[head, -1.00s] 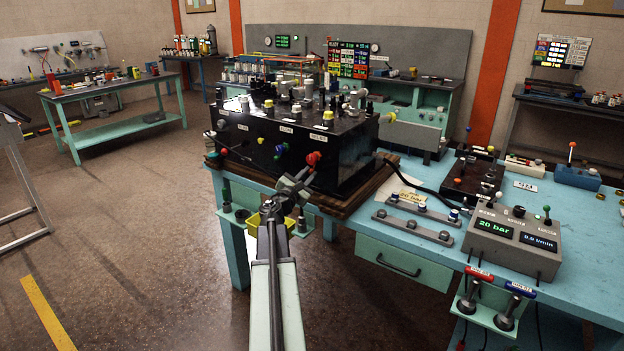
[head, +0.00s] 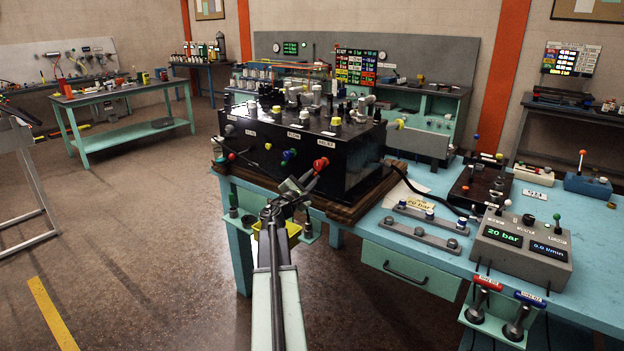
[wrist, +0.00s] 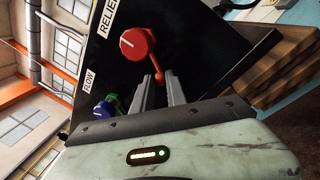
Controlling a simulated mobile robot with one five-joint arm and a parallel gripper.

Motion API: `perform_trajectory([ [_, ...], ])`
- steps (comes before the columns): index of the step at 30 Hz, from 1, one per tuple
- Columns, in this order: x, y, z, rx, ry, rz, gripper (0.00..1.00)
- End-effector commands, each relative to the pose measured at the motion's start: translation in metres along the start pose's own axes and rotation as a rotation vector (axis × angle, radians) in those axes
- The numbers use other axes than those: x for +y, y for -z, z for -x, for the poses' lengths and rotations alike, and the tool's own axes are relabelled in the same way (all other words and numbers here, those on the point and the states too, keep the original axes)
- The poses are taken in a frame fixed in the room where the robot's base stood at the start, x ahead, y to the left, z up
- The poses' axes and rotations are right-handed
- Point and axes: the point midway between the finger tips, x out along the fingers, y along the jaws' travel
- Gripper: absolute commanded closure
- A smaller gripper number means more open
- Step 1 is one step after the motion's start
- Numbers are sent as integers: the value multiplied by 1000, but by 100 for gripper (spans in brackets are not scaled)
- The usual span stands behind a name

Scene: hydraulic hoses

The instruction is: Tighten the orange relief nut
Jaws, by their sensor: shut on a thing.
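A black hydraulic block (head: 345,165) stands on the bench; its front carries a red knob (head: 320,163) under the RELIEF label. In the wrist view the red knob (wrist: 137,45) has a white mark. An orange lever-like piece (wrist: 157,74) extends from beneath the knob, down and right; I take it as the orange relief nut's arm. My gripper (wrist: 158,82) has its grey fingers on either side of this piece's end, shut on it. In the head view my gripper (head: 306,183) reaches the front panel just below the red knob; the contact is too small to see there.
Blue (head: 289,155) and green knobs sit left of the red one under FLOW. A grey control box (head: 520,250) reads 20 bar and 0.0 l/min. A yellow bin (head: 290,232) hangs below the bench front. The floor at left is open.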

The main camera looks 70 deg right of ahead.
Motion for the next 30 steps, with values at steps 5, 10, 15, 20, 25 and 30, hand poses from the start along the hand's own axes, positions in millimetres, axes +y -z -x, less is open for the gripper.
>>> perform_trajectory([
  [5, 0, 0, 0, -1, 0, 1, 61],
  [10, 0, 0, 0, -1, 0, 1, 61],
  [15, 0, 0, 2, 0, 0, 1, 61],
  [20, -2, 0, 21, 0, 0, 1, 61],
  [25, -3, -1, 56, 1, 0, 0, 61],
  [30, -2, -1, 78, 0, 0, 1, 61],
])
